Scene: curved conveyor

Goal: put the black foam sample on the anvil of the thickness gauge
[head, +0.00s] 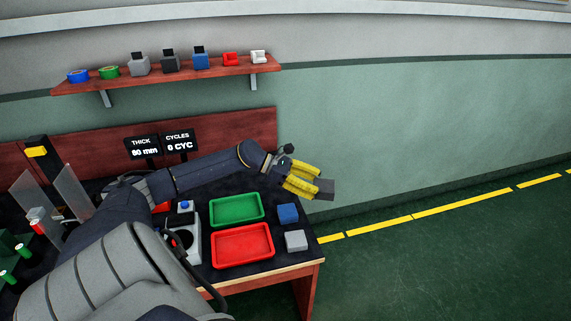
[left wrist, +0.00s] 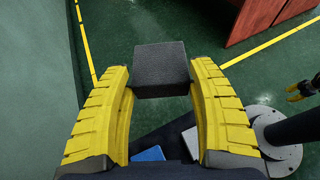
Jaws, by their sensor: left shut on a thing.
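The black foam sample (head: 323,189) is a dark block held between the yellow fingers of my left gripper (head: 303,179), off the table's back right side. In the left wrist view the foam sample (left wrist: 162,66) sits between the fingertips of the left gripper (left wrist: 162,88). A grey device (head: 194,247) with a dark round part stands on the table, partly hidden by my arm; I cannot tell if it is the thickness gauge. A small yellow gripper (left wrist: 303,90), seemingly my right one, shows at the right edge of the left wrist view, too small to read.
A green tray (head: 237,222), a red tray (head: 243,260), a blue block (head: 288,214) and a grey block (head: 296,240) lie on the table. Displays (head: 161,144) stand behind my left arm. Clear panels (head: 74,192) stand at the left. A shelf (head: 166,79) holds small items.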

